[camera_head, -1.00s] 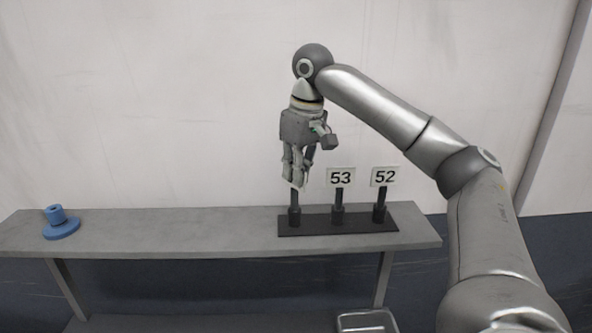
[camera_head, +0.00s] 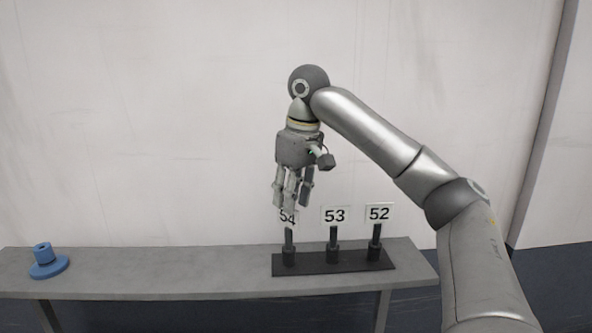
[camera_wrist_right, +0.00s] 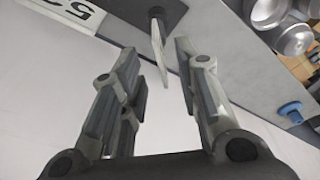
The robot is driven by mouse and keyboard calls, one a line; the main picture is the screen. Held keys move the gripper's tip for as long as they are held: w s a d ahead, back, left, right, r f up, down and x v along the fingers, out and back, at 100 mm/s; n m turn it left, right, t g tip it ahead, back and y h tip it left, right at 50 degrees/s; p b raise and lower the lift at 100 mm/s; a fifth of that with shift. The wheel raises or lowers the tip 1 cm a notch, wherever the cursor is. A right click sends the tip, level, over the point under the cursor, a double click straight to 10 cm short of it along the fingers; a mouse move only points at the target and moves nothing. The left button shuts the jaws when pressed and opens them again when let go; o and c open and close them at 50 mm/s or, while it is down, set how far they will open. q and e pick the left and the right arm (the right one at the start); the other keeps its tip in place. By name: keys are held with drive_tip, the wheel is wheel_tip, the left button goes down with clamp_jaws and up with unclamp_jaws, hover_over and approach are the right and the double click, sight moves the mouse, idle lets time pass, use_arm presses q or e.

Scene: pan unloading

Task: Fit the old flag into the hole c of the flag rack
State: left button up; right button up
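The dark flag rack (camera_head: 340,267) stands on the grey shelf. Three flags on dark poles stand upright in it: flag 54 (camera_head: 288,218) at left, flag 53 (camera_head: 334,216) in the middle and flag 52 (camera_head: 379,213) at right. My right gripper (camera_head: 291,203) hangs fingers-down just above the left flag, its fingers partly covering the plate. In the wrist view the right gripper (camera_wrist_right: 155,75) is open, and a flag (camera_wrist_right: 160,45) shows edge-on beyond and between the fingertips, with clear gaps on both sides. I cannot see hole letters. My left gripper is out of view.
A blue stepped round object (camera_head: 47,262) sits at the left end of the grey shelf (camera_head: 150,270). The shelf between it and the rack is clear. A pale wall (camera_head: 150,120) stands behind. Several silvery objects (camera_wrist_right: 290,35) show in the wrist view.

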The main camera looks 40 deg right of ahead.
wheel_tip(320, 180, up, 8)
drive_tip(key=s, duration=0.1)
drive_tip(key=shift+s, duration=0.3)
drive_tip(key=shift+d, duration=0.1)
idle(0.4)
idle(0.3)
